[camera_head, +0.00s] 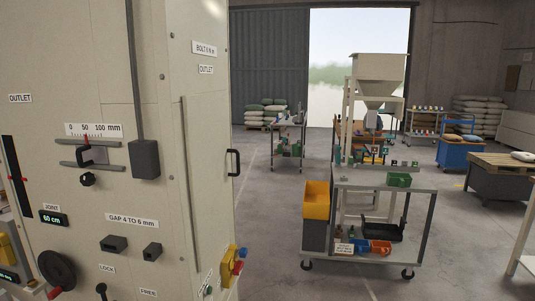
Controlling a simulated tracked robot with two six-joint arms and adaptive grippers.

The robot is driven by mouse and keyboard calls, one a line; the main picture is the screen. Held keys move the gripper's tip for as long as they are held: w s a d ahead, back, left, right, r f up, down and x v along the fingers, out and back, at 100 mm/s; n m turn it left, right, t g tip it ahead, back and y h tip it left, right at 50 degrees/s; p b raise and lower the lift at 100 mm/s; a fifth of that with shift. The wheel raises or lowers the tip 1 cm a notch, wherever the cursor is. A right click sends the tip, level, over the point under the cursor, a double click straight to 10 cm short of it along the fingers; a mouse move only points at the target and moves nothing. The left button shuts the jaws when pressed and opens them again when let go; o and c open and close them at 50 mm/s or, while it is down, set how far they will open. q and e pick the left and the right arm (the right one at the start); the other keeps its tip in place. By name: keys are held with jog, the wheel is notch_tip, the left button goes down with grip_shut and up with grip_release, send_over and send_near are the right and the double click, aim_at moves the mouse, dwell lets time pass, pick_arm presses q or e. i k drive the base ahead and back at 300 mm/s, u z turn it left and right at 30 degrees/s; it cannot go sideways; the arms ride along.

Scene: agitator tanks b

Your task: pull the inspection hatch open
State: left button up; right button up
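A tall beige machine housing (105,190) fills the left of the head view. On its right-hand side face is a flat panel (208,160) with a black bar handle (234,162) at its far edge; this looks like the inspection hatch. A long vertical strip (185,180) runs along the panel's near edge. The panel looks flush, with no gap that I can make out. Neither of my grippers shows in this view, and nothing touches the handle.
A yellow switch box (230,266) sticks out low on the housing's side. A wheeled trolley (385,187) with a yellow bin (317,200) stands to the right. Bare floor (275,225) lies between housing and trolley.

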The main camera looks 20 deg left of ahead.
aim_at(206, 115)
jog(key=u, duration=0.4)
jog(key=i, duration=1.2)
jog(key=u, duration=0.8)
jog(key=k, duration=0.7)
jog(key=u, duration=0.25)
jog(key=i, duration=0.75)
jog(key=z, duration=0.1)
